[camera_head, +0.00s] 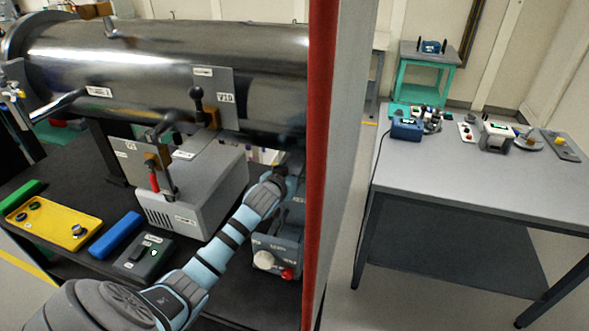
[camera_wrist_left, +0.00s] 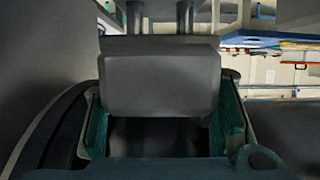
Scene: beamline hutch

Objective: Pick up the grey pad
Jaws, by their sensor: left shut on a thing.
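In the left wrist view a grey, block-like pad (camera_wrist_left: 160,82) with bevelled edges sits between the two teal-lined fingers of my left gripper (camera_wrist_left: 160,128). The gripper is shut on it. In the head view my blue left arm reaches up and away, and its wrist end goes in beside the grey box under the steel cylinder. The fingers and the pad are hidden there. My right gripper is in neither view.
A large steel cylinder (camera_head: 150,60) lies above the dark bench. A grey vented box (camera_head: 195,195), a yellow tray (camera_head: 52,222), a blue block (camera_head: 117,235) and a control box (camera_head: 277,262) crowd my arm. A red-edged panel (camera_head: 319,150) stands just right. A grey table (camera_head: 480,175) lies beyond.

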